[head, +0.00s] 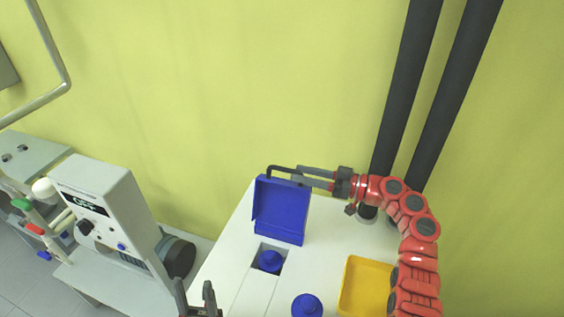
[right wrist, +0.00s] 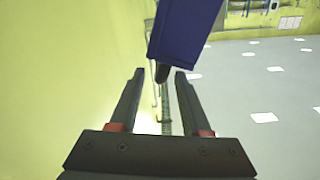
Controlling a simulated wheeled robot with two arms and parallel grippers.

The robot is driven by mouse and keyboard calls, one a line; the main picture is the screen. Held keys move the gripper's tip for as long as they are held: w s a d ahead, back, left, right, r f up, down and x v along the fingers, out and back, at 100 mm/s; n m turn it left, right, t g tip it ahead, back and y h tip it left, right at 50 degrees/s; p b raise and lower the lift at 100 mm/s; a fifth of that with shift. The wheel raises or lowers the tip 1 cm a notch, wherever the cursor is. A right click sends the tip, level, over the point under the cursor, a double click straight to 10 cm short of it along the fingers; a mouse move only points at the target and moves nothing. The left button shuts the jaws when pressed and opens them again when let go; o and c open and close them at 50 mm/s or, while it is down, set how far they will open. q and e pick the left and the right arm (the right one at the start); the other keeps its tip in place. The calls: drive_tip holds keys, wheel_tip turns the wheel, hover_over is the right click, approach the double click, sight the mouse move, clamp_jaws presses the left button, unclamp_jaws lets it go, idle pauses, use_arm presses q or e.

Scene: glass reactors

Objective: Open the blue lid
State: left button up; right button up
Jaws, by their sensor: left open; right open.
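The blue lid (head: 280,210) stands raised, nearly upright, at the back edge of a square opening in the white table. In the right wrist view the lid (right wrist: 182,35) is just beyond the open fingers (right wrist: 160,75), with a dark end piece near the gap between the tips. I cannot tell whether they touch. My left gripper (head: 195,288) is open at the bottom edge, away from the lid.
A blue round-topped object (head: 270,262) sits in the uncovered opening. Another blue object (head: 307,305) stands in front. A yellow tray (head: 364,288) lies to the right. A white device (head: 105,210) stands left. Dark pipes (head: 408,90) rise behind my right arm.

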sight(275, 168)
drive_tip(key=p+x, duration=0.1)
drive_tip(key=x, duration=0.4)
drive_tip(key=shift+r+p, duration=0.1)
drive_tip(key=shift+p, duration=0.2)
drive_tip(key=shift+w+a, duration=0.15)
drive_tip(key=shift+a, duration=0.4)
clamp_jaws()
idle(0.6)
